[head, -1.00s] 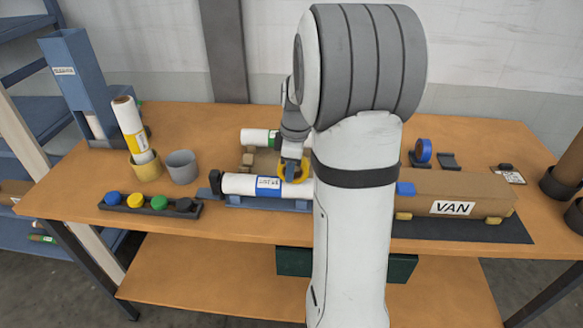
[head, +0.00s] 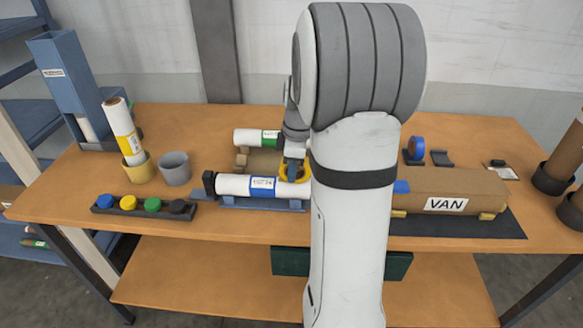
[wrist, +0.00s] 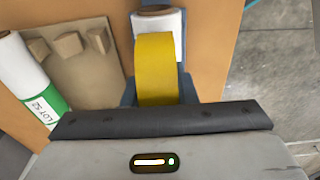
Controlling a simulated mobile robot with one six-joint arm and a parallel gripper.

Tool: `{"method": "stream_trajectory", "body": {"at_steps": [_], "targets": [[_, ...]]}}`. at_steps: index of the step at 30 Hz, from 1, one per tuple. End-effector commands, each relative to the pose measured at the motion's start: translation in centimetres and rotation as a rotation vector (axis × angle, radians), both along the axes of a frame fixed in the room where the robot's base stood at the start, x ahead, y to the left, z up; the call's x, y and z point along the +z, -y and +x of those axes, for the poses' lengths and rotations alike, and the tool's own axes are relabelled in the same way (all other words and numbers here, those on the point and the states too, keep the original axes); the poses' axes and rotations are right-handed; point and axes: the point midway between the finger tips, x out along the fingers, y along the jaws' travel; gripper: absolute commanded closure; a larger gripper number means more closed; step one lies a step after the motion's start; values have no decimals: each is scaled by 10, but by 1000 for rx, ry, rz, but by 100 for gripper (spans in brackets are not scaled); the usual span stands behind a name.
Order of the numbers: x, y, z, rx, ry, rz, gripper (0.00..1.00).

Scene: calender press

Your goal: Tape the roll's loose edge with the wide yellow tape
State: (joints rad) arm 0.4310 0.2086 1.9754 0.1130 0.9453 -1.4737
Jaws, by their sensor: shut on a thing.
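The white roll (head: 233,185) with a blue label lies level on a blue-grey cradle (head: 230,203) near the table's front edge. My gripper (head: 293,153) is above its right part, shut on the wide yellow tape (head: 294,175). The tape is at the roll, to the right of the blue label. My arm hides the roll's right end in the head view. In the wrist view the yellow tape (wrist: 156,68) stands in front of the white roll (wrist: 158,22) and covers part of it. I cannot tell whether they touch. The loose edge cannot be made out.
A green-labelled roll (head: 248,136) lies behind on a brown board. A rack of coloured caps (head: 143,205), a yellow cup (head: 137,173) and a grey cup (head: 175,168) stand left. A brown VAN parcel (head: 460,190) and blue tape (head: 416,147) are right.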

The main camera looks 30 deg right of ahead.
Motion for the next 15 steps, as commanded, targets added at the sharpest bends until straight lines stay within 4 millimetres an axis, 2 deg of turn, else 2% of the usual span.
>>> {"method": "stream_trajectory", "body": {"at_steps": [15], "targets": [[-1, 5, -3, -1, -1, 0, 93]]}}
